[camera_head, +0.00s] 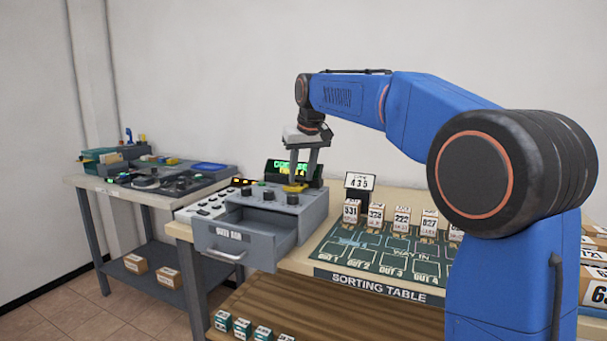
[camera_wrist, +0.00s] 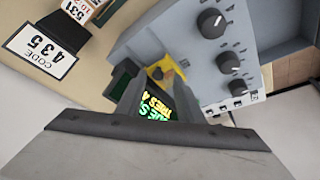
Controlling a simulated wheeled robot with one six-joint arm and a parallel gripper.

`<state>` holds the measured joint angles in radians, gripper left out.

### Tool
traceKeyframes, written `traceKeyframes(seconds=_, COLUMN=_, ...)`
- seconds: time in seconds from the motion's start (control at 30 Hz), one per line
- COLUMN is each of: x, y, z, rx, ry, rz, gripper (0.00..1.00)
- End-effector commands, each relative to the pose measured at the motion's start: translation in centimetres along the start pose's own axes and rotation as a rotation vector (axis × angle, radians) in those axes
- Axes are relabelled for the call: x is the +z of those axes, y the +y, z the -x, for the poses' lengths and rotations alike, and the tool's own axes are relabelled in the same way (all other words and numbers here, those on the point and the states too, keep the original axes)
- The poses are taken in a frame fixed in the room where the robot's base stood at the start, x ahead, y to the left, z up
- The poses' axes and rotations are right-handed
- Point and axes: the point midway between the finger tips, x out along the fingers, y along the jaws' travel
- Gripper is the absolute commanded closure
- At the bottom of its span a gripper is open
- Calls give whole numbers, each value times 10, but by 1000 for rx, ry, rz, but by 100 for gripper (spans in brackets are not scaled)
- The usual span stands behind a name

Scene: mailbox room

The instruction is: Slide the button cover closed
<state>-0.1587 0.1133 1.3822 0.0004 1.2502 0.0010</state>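In the wrist view the yellow piece (camera_wrist: 155,72) shows beside a small orange-brown round part (camera_wrist: 168,74), probably the button. How far the cover is slid is hard to tell. My gripper (camera_head: 301,177) points down just over the yellow piece, with a gap between its two fingers. In the wrist view my gripper (camera_wrist: 154,80) has its fingers on either side of the yellow area. I cannot tell whether they touch it.
An open drawer (camera_head: 235,256) juts out from the box front. A lit green and yellow display (camera_head: 290,169) stands behind the box. A code sign reading 435 (camera_head: 359,182) and several numbered parcels (camera_head: 375,215) stand to the right on the sorting table (camera_head: 370,285).

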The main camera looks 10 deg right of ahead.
Motion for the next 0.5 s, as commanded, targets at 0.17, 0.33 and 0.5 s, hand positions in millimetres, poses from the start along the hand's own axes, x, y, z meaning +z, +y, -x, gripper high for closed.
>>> traceKeyframes(seconds=0.17, x=1, y=0, z=0, rx=1, ry=-1, rz=0, gripper=66)
traceKeyframes(seconds=0.33, x=1, y=1, z=6, rx=1, ry=-2, rz=0, gripper=66)
traceKeyframes(seconds=0.5, x=0, y=1, z=30, rx=1, ry=0, rz=0, gripper=66)
